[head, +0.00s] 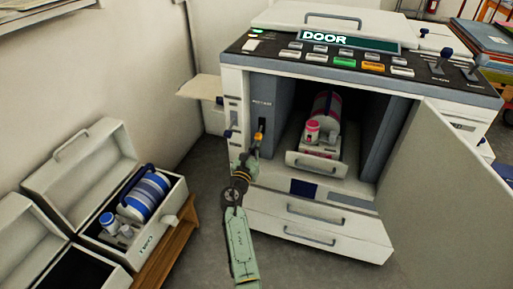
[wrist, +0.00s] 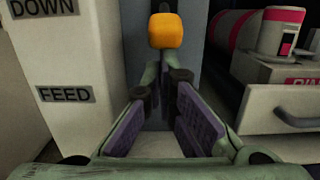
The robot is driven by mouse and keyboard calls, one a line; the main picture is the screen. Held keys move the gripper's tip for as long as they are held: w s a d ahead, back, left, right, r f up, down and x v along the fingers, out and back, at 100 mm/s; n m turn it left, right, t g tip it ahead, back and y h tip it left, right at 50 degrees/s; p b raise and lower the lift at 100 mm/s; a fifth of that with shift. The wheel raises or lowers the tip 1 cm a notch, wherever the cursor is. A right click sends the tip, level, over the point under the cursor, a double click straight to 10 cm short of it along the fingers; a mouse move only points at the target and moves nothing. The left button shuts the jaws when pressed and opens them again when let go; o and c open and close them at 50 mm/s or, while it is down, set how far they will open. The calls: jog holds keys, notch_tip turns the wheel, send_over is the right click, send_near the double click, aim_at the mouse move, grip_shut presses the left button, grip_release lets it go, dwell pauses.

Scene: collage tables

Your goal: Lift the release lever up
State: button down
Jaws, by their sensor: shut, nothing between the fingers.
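A lever with an orange knob (head: 258,136) is on the dark inner panel at the left of the machine's open bay. In the wrist view the orange knob (wrist: 166,31) is at the top centre, just above and beyond my fingertips. Its stem is mostly hidden behind my fingers. My gripper (head: 250,158) is just below the knob in the head view. In the wrist view its fingers (wrist: 164,84) come together at the tips with nothing between them. I cannot tell whether the tips touch the lever.
The machine's door (head: 440,190) stands open at the right. A pink-banded drum (head: 326,108) sits in the bay on a pull-out unit. The white front post (wrist: 65,60) with DOWN and FEED labels is close at left. An open case (head: 165,225) holds a blue-banded drum (head: 145,196).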

jog(key=shift+s+a+r, duration=0.1)
jog(key=shift+s+r, duration=0.05)
jog(key=shift+r, duration=0.05)
dwell(0.5)
jog(key=r+p, duration=0.1)
jog(key=s+r+p, duration=0.1)
jog(key=p, duration=0.1)
jog(key=s+r+p, duration=0.1)
jog(key=p, duration=0.1)
jog(key=shift+a+r, duration=0.3)
jog(key=shift+r, duration=0.05)
jog(key=b, duration=0.1)
send_near(256, 138)
notch_tip(256, 138, up, 3)
jog(key=shift+s+a, duration=0.2)
jog(key=shift+s, duration=0.3)
dwell(0.4)
